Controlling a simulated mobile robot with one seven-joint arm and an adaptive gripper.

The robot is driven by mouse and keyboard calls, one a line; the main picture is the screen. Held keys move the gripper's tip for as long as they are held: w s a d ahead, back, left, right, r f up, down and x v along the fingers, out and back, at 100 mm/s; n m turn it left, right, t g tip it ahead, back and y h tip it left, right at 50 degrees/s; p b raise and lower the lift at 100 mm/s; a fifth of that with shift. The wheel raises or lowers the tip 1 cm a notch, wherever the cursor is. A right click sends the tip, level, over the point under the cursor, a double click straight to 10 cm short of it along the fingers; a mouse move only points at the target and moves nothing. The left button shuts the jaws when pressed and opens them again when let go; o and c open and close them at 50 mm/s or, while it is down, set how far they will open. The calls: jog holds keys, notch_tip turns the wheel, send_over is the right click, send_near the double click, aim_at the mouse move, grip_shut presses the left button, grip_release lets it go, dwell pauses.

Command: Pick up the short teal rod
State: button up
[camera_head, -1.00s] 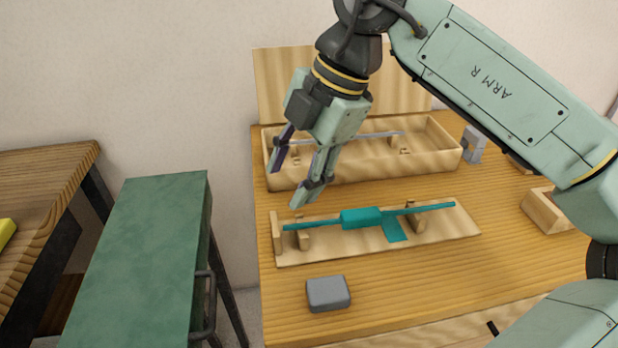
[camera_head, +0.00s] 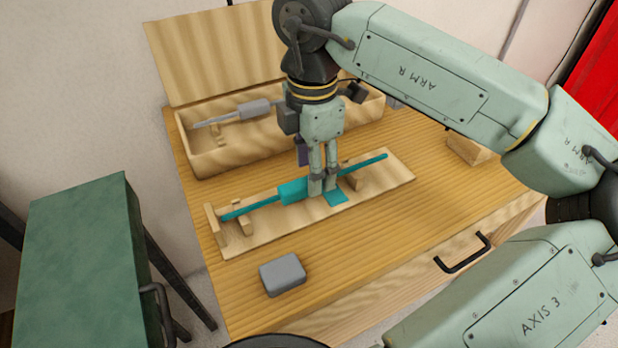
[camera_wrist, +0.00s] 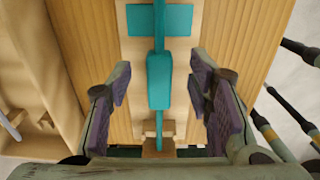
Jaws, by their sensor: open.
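The teal rod (camera_head: 246,207) lies across small wooden supports on a wooden board (camera_head: 262,230) on the table. It has a thicker block (camera_head: 291,191) near its middle and a flat teal square (camera_head: 336,197) beside it. In the wrist view the rod's thick block (camera_wrist: 159,80) sits between the fingers. My gripper (camera_head: 323,188) points down over the rod, just right of the thick block in the head view. In the wrist view my gripper (camera_wrist: 166,100) is open, with a finger on each side of the rod and visible gaps. Whether the fingertips touch anything is unclear.
An open wooden box (camera_head: 205,155) behind holds a grey rod-like piece (camera_head: 252,109). A grey block (camera_head: 283,274) lies on the table's near side. A green cabinet (camera_head: 85,250) stands at left.

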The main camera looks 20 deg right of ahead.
jog(key=shift+f, duration=1.25)
jog(key=shift+c, duration=0.4)
grip_shut()
